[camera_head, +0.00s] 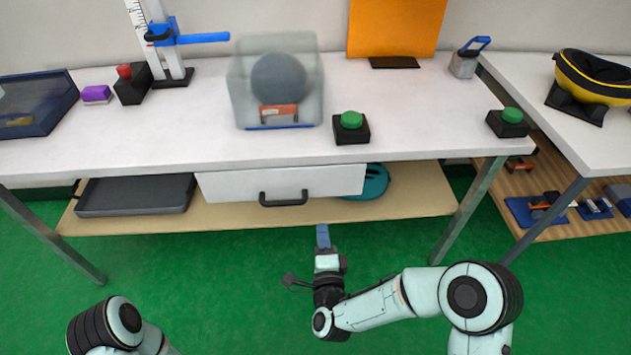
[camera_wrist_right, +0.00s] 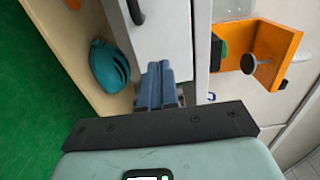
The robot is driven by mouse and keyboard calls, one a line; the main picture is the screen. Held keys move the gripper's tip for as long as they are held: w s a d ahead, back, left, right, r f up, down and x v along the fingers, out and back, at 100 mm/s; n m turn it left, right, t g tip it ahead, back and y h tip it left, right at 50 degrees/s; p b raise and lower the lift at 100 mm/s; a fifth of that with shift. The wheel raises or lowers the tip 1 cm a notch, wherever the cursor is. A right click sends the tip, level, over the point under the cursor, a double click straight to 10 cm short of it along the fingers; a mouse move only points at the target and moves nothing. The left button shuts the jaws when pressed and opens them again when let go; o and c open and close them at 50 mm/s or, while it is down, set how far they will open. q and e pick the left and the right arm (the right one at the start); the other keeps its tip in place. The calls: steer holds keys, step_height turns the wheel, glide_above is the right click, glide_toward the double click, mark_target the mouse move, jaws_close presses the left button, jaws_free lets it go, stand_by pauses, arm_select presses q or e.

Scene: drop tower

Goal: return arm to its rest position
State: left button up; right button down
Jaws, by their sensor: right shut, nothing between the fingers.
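My right gripper (camera_head: 323,236) hangs in front of the white bench, below the drawer, with its blue fingers together and nothing between them. In the right wrist view its blue fingers (camera_wrist_right: 158,85) show closed, in front of the white drawer front (camera_wrist_right: 163,30). My right arm (camera_head: 385,303) comes in from the lower right, bent at the elbow. My left arm (camera_head: 118,325) shows only in part at the lower left; its gripper is out of the picture.
The bench (camera_head: 190,125) carries a clear box (camera_head: 240,95) with a grey ball (camera_head: 278,78), and two green buttons (camera_head: 351,119) (camera_head: 512,115). The drawer handle (camera_head: 283,199) juts out near my right gripper. A teal helmet (camera_head: 374,182) lies on the shelf. Green floor is free.

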steer(key=s+d+f+n+g+y+p, duration=0.1)
steer(key=s+d+f+n+g+p, duration=0.1)
steer(key=s+f+n+g+p, duration=0.4)
steer(key=s+d+f+n+g+y+p, duration=0.1)
steer(key=s+d+f+n+g+p, duration=0.2)
steer(key=s+p, duration=0.45)
arm_select(q)
steer(key=s+d+r+p, duration=0.2)
steer(key=r+p, duration=0.1)
steer(key=r, duration=0.5)
steer(key=s+d+r+g+h+p, duration=0.1)
steer(key=d+r+p, duration=0.1)
steer(key=r, duration=0.7)
steer(key=s+d+r+m+g+p, duration=0.1)
steer(key=r+p, duration=0.3)
steer(key=r, duration=0.4)
steer(key=shift+s+d+r+h+p, duration=0.2)
steer(key=shift+s+d+h+p, duration=0.15)
steer(key=shift+s+d, duration=0.35)
arm_select(e)
steer(key=s+d+n+g+y, duration=0.1)
steer(key=s+n+g, duration=0.4)
steer(key=s, duration=1.5)
steer(key=d+g, duration=0.1)
steer(key=g, duration=0.4)
steer(key=shift+s+d+r+y, duration=0.2)
steer(key=shift+s+y, duration=0.1)
steer(key=shift+s, duration=0.05)
arm_select(q)
steer(key=shift+s+a, duration=0.15)
